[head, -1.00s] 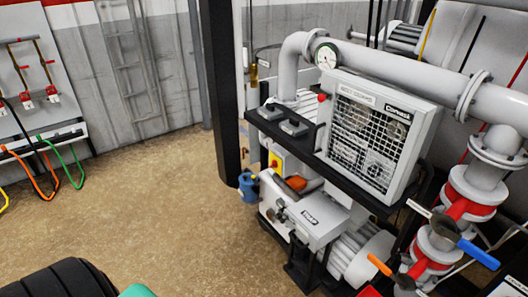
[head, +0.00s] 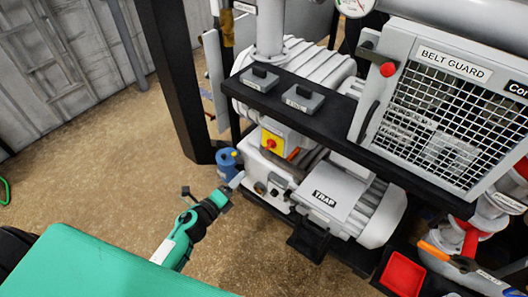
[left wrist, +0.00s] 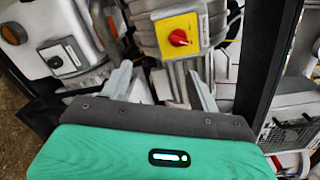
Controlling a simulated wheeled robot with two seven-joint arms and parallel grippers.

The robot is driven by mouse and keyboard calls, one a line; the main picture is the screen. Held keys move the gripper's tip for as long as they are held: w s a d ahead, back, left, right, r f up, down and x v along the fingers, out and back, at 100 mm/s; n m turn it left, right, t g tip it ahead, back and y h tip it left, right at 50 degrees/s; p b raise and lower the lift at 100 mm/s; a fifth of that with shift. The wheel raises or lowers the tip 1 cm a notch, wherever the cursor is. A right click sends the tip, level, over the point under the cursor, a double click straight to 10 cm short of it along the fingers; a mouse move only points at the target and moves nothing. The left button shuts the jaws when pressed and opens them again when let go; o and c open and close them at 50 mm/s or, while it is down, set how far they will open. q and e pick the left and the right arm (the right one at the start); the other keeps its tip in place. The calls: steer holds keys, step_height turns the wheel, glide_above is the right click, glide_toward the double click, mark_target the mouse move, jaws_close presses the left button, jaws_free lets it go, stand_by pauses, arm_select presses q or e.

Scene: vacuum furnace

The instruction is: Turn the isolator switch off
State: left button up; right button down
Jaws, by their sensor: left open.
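The isolator switch is a red rotary knob on a yellow plate (head: 272,143), on the front of a grey box on the pump unit under the black shelf. It also shows in the left wrist view (left wrist: 178,37), just beyond the fingers. My left gripper (head: 212,190) is open and empty, in front of and lower left of the switch in the head view. Its two fingers (left wrist: 160,82) point toward the switch in the left wrist view, apart from the knob. The knob's exact position mark is too small to read. My right gripper is not in view.
The black shelf (head: 330,137) with two small grey boxes overhangs the switch. A black post (head: 176,80) and a blue canister (head: 228,162) stand to its left. The TRAP box (head: 335,195) and belt guard (head: 450,95) are to the right. Floor in front is clear.

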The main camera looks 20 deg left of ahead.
mark_target(268, 148)
arm_select(q)
steer(key=shift+m+h, duration=0.4)
steer(key=shift+m, duration=0.4)
steer(key=w+d+r+p, duration=0.1)
steer(key=w, duration=0.3)
steer(key=w+d+r+p, duration=0.1)
steer(key=w+d, duration=0.1)
steer(key=w, duration=0.2)
steer(key=w+d+r+p, duration=0.1)
steer(key=w+d, duration=0.1)
steer(key=w, duration=0.2)
steer(key=shift+w, duration=0.1)
steer(key=shift+w+d, duration=0.2)
steer(key=shift+w, duration=0.25)
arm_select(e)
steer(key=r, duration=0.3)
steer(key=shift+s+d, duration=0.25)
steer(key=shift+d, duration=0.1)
arm_select(q)
steer(key=shift+c, duration=0.9)
steer(key=c, duration=0.8)
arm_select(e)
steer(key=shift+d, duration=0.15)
